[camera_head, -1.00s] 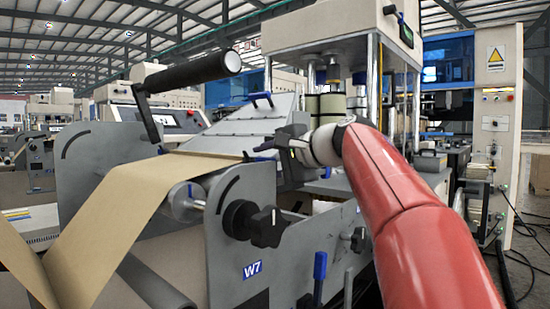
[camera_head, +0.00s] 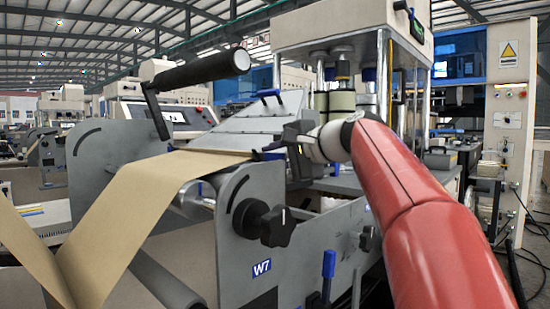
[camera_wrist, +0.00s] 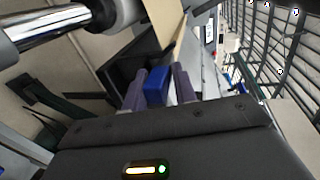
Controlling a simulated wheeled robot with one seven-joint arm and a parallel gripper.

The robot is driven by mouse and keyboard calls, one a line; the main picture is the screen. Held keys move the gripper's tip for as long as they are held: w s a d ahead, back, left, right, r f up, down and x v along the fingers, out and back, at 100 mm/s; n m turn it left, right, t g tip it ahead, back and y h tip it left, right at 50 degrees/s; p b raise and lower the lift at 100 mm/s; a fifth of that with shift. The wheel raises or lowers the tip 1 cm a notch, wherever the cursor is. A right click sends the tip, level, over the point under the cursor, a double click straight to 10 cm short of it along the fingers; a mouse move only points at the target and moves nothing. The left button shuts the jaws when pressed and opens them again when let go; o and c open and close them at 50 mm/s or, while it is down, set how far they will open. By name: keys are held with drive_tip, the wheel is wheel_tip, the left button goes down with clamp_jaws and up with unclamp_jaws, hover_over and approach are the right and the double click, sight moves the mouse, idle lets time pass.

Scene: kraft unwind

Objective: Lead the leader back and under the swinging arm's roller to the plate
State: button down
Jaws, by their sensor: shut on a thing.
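The tan kraft leader (camera_head: 140,205) rises from the lower left and passes over the top of the grey W7 stand. Its far end lies beside my gripper (camera_head: 268,153). In the wrist view my gripper (camera_wrist: 157,88) is shut on a blue block (camera_wrist: 156,86), with a finger on each side. The tan web (camera_wrist: 163,22) shows just beyond it, and whether block and web are joined is not clear. A metal roller (camera_head: 193,198) sits under the web, and a roller also shows in the wrist view (camera_wrist: 112,12). I cannot clearly identify the swinging arm or the plate.
A black-gripped crank (camera_head: 200,72) stands above the stand. A sloped grey panel (camera_head: 250,122) and a press with upright columns (camera_head: 384,85) lie behind.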

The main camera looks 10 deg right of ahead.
drive_tip(key=shift+r+p, duration=0.5)
drive_tip(key=shift+r, duration=0.35)
drive_tip(key=shift+a+r, duration=0.1)
drive_tip(key=shift+r, duration=1.6)
drive_tip(key=shift+f+b, duration=0.15)
drive_tip(key=shift+b, duration=0.15)
drive_tip(key=shift+s+t+y+b, duration=0.1)
drive_tip(key=shift+t+y+b, duration=0.3)
drive_tip(key=shift+b, duration=0.45)
drive_tip(key=shift+r, duration=0.3)
